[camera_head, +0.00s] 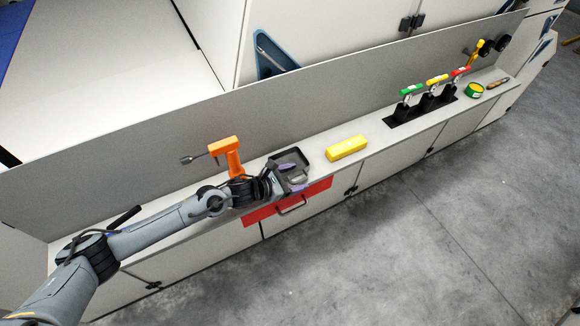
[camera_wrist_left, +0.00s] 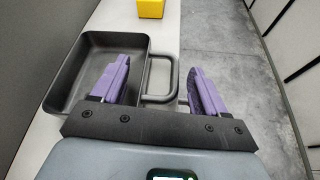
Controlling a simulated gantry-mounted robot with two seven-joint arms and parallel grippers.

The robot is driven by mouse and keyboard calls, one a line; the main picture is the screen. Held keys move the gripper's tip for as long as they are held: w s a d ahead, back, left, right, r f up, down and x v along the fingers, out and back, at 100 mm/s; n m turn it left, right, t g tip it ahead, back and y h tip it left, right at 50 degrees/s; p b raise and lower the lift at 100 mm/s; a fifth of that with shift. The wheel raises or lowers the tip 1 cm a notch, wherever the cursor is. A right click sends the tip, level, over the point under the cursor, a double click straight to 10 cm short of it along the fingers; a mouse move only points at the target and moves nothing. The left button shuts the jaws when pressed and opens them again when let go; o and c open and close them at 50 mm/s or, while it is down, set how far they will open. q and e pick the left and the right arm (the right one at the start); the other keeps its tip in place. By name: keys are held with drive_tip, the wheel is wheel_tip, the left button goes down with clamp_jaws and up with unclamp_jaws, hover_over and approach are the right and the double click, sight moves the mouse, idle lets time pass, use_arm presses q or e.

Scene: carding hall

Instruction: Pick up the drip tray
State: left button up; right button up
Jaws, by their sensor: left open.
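The drip tray (camera_head: 300,156) is a shallow dark grey rectangular tray on the narrow ledge. In the left wrist view the tray (camera_wrist_left: 68,75) lies at the left, with its loop handle (camera_wrist_left: 176,78) pointing right. My left gripper (camera_head: 294,178) is at the tray's handle side, open and empty. In the wrist view its purple fingers (camera_wrist_left: 160,66) stand on either side of the handle's outer bar, the left finger overlapping the tray's edge. I cannot tell whether either finger touches it. Part of the tray is hidden behind the gripper. My right gripper is not in view.
An orange drill-like tool (camera_head: 228,153) stands left of the tray. A yellow block (camera_head: 346,148) lies to its right. Farther along are several coloured-handled levers (camera_head: 428,95) and a green-and-yellow tape roll (camera_head: 474,90). The panel (camera_head: 120,150) rises behind the ledge.

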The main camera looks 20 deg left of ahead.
use_arm(q)
drive_tip(key=c, duration=1.2)
drive_tip(key=shift+r, duration=0.1)
drive_tip(key=shift+c, duration=0.2)
drive_tip(key=shift+r, duration=0.1)
